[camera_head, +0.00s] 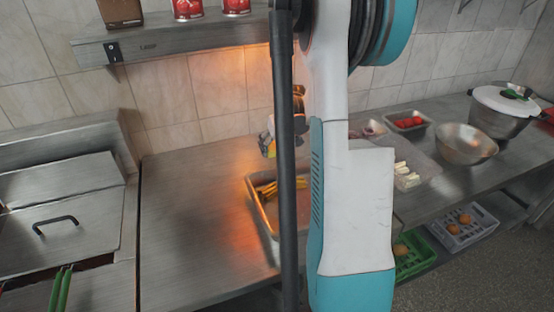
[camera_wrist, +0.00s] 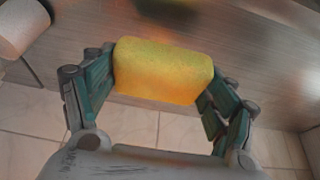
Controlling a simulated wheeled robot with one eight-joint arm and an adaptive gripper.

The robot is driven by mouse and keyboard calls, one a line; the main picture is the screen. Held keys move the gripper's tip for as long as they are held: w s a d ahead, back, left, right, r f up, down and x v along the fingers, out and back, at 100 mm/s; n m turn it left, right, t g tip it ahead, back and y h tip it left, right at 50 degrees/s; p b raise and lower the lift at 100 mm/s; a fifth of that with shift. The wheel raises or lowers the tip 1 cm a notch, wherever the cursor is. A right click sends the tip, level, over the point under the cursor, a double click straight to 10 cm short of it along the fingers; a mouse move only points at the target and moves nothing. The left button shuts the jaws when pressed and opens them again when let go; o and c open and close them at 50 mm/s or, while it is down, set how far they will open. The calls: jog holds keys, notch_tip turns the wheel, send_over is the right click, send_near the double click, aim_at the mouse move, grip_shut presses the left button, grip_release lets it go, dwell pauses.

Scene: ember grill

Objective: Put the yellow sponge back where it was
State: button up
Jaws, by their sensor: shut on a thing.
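The yellow sponge (camera_wrist: 163,70) is held between the two fingers of my gripper (camera_wrist: 160,78) in the wrist view. The fingers press on its two short ends. In the head view my gripper (camera_head: 268,138) is small and partly hidden behind my arm. It is above the steel counter (camera_head: 195,200), near the tiled wall and behind the metal tray. The sponge is hard to make out there. No mark of the sponge's former place can be told from these frames.
A metal tray (camera_head: 263,222) holding yellow strips stands on the counter; my arm hides part of it. The counter's left half is clear. A shelf (camera_head: 185,38) with red cans hangs above. A steel bowl (camera_head: 466,144) and a lidded pot (camera_head: 500,112) stand right. A white roll (camera_wrist: 22,27) shows in the wrist view.

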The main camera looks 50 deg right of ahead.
aim_at(278, 162)
jog(key=shift+f+b, duration=0.65)
jog(key=shift+f, duration=1.55)
jog(key=shift+f, duration=0.1)
jog(key=o, duration=1.4)
jog(key=p+v, duration=0.3)
jog(key=v, duration=0.9)
jog(key=shift+p, duration=0.35)
jog(key=shift+a, duration=0.1)
